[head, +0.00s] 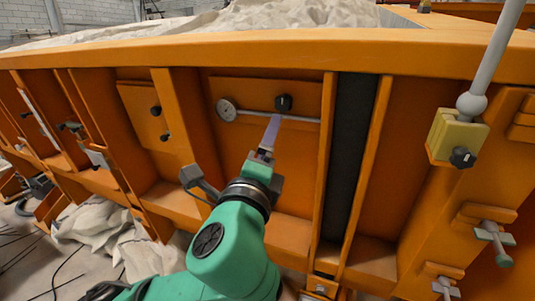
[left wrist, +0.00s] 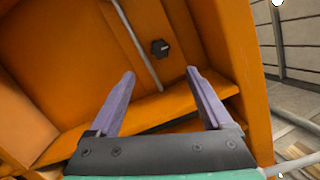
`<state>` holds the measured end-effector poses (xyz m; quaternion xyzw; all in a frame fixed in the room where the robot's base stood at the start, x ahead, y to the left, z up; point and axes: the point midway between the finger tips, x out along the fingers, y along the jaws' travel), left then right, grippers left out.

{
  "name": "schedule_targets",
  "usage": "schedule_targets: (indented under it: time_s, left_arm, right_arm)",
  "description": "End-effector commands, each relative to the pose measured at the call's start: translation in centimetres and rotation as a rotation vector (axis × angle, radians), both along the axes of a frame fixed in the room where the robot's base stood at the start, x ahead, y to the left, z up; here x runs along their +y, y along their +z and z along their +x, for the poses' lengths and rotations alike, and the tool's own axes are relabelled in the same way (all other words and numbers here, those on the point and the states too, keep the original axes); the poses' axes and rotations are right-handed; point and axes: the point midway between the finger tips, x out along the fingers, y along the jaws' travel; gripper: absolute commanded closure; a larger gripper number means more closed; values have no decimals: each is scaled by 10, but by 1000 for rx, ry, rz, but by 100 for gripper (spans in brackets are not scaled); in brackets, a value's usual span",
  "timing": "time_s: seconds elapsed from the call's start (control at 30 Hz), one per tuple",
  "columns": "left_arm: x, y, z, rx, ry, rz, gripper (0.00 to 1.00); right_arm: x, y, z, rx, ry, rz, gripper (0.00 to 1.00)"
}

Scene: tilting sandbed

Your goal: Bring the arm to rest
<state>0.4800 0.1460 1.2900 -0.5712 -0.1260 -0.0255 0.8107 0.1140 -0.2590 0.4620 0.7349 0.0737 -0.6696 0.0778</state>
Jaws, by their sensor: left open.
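My left arm, green with a black wrist band, reaches up from the bottom of the head view. My left gripper (head: 268,137) is in front of an orange panel of the sandbed, its purple fingers pointing up toward a black knob (head: 284,103). In the left wrist view the gripper (left wrist: 160,73) is open and empty, its two fingers spread apart. The knob (left wrist: 160,48) shows beyond and between the fingertips, not held. Whether the fingers touch the panel cannot be told. My right gripper is not in view.
The orange sandbed wall (head: 240,48) has upright ribs and a thick top rim. A yellow block (head: 456,138) holds a grey post at right. Pale sacks (head: 105,232) lie on the floor at lower left.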

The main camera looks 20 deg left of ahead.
Motion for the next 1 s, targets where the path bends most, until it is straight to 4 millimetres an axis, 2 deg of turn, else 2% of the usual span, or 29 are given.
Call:
schedule_targets:
  time_s: [0.1,0.47,0.57,0.67,0.77,0.8,0.9,1.0]
  left_arm:
    - [-1,-2,-7,0,0,0,17]
    - [-1,-1,-6,2,0,-2,17]
    - [2,-19,-1,55,-11,-67,17]
    - [11,-75,9,217,-25,-281,17]
    - [26,-163,8,450,22,-615,17]
    - [33,-200,2,539,64,-750,17]
    - [48,-278,-24,714,197,-1035,17]
    - [59,-337,-57,829,344,-1249,17]
  right_arm:
    - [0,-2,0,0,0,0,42]
    - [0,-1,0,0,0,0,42]
    - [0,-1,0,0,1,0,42]
    - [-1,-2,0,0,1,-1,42]
    - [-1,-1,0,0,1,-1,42]
    - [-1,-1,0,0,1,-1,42]
    - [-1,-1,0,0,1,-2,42]
    - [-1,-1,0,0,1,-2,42]
